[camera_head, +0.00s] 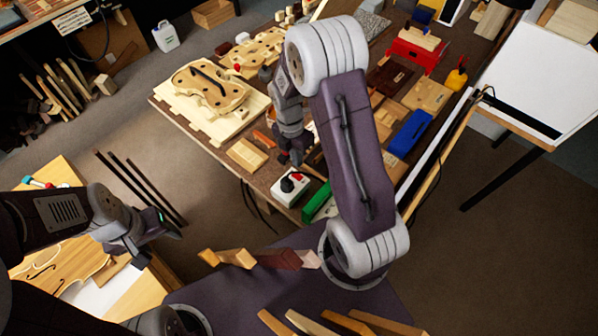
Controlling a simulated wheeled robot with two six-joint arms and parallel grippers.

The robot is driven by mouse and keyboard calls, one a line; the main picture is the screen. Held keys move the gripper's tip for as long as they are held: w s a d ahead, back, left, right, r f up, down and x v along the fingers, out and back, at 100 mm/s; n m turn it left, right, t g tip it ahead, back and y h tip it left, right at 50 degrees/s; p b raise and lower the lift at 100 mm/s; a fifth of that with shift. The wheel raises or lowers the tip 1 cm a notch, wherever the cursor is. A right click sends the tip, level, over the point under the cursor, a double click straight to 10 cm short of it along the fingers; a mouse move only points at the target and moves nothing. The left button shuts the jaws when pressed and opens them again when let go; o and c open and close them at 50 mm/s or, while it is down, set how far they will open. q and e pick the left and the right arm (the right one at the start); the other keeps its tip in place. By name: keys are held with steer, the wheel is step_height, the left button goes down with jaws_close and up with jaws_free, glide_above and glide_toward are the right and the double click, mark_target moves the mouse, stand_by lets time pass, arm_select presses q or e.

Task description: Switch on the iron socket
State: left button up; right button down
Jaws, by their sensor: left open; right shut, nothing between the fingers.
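The iron socket (291,196) is a white box near the front edge of the workbench (224,143). A black plug (287,185) sits in its top, and a small red switch (296,176) shows behind the plug to the right. Whether the switch is on is too small to tell. My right gripper (290,162) is shut and empty, pointing down just behind the socket; I cannot tell whether it touches it. My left gripper (172,229) is open and empty, low at the left, away from the workbench and the socket.
A green block (317,203) lies right of the socket, partly behind my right arm. A small wooden block (246,154) lies to its left. A violin body (211,88) lies on a pale board further back. Black rods (140,187) stand near my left gripper.

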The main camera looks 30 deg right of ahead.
mark_target(300, 178)
steer(key=f, duration=0.6)
steer(key=shift+s+d+f, duration=0.15)
steer(key=shift+s+d, duration=0.05)
steer(key=shift+d, duration=0.05)
steer(key=shift+s+f, duration=0.1)
steer(key=shift+f, duration=0.3)
